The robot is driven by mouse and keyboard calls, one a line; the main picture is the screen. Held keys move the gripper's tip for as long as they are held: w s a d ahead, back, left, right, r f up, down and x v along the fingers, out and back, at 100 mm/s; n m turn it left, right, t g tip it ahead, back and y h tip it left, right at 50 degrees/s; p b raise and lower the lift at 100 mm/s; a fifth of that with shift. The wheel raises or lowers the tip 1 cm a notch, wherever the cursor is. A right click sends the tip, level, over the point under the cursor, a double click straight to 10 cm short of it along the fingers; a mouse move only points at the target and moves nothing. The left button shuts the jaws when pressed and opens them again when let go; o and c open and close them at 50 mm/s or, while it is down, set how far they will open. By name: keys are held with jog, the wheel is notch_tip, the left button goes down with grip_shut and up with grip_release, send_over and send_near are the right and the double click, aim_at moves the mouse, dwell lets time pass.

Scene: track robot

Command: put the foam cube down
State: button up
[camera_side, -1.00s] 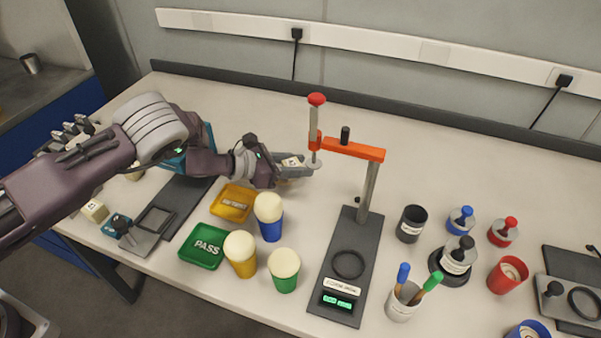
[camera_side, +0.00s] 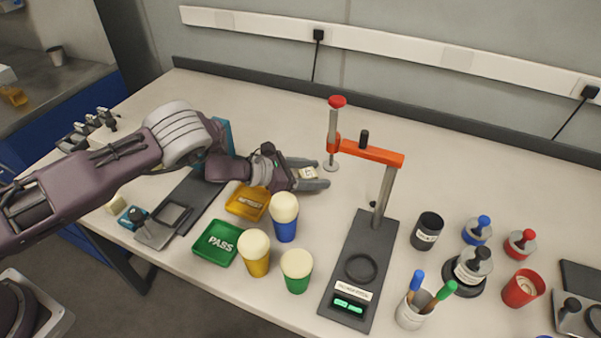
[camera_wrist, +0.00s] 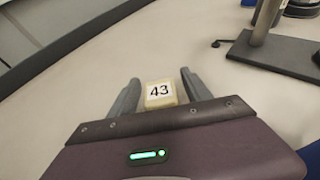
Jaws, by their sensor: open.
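The foam cube (camera_side: 308,173) is pale cream with a label on top. In the wrist view the cube (camera_wrist: 160,95) reads "43". It appears to rest on the white table, left of the orange-armed stand. My gripper (camera_side: 322,174) is low at the table, with one finger on each side of the cube. In the wrist view my gripper (camera_wrist: 158,82) shows a gap between each finger and the cube, so the jaws are open around it. The cube's underside is hidden.
The stand (camera_side: 384,195) has a dark base right of my gripper. An amber tray (camera_side: 246,202), a green PASS tray (camera_side: 216,243) and foam-topped cups (camera_side: 285,228) stand in front. Another pale cube (camera_side: 116,204) lies far left. The table behind my gripper is clear.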

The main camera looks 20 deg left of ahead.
jog(key=v, duration=1.1)
jog(key=shift+a, duration=0.1)
jog(key=shift+o, duration=0.5)
jog(key=shift+s+a+r, duration=0.15)
jog(key=shift+s+a, duration=0.05)
jog(key=x, duration=1.3)
jog(key=shift+w+d, duration=0.25)
jog(key=shift+d, duration=0.05)
grip_shut()
